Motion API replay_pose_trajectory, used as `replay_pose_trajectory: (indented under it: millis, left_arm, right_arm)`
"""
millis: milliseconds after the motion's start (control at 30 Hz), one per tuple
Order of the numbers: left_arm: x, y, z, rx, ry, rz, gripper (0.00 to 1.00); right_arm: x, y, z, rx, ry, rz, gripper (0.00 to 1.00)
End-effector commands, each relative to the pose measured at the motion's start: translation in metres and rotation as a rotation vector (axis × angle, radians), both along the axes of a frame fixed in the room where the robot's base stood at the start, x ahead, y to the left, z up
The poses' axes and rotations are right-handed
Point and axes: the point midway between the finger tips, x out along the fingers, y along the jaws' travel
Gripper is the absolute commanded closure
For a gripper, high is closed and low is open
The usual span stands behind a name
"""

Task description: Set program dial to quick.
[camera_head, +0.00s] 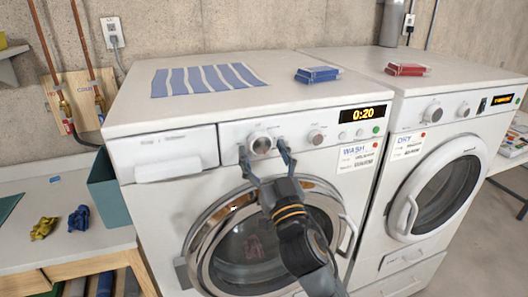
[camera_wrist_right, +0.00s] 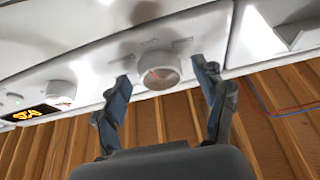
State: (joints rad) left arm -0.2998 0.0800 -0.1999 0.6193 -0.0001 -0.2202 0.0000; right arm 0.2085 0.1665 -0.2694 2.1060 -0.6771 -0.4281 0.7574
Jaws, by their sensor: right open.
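The program dial (camera_head: 262,143) is a round white and silver knob on the front panel of the left machine, the washer (camera_head: 130,122). My right gripper (camera_head: 266,150) is open, with one finger on each side of the dial. In the right wrist view the dial (camera_wrist_right: 159,71) sits between and just beyond the two fingertips (camera_wrist_right: 164,72), with gaps on both sides. I see no finger clearly touching it. The dial's labels are too small to read. The washer display (camera_head: 363,114) reads 0:20. My left gripper is not in view.
The detergent drawer (camera_head: 163,154) is left of the dial and a smaller knob (camera_head: 316,137) is right of it. A striped cloth (camera_head: 208,80) and blue packs (camera_head: 318,74) lie on the washer top. The dryer (camera_head: 420,95) stands at right. A teal bin (camera_head: 108,190) stands at left.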

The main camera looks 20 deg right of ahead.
Motion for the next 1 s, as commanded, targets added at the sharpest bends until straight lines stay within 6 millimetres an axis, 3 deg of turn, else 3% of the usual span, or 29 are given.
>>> replay_pose_trajectory:
  millis: [33,300,1000]
  left_arm:
    - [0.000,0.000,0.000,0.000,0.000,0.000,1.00]
    - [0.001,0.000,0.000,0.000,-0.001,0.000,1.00]
    - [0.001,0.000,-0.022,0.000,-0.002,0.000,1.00]
  right_arm:
    - [0.000,0.000,0.000,0.000,0.000,0.000,0.31]
    - [0.000,0.000,0.000,0.000,0.000,0.000,0.83]
    - [-0.001,0.003,0.001,0.273,0.007,-0.001,0.83]
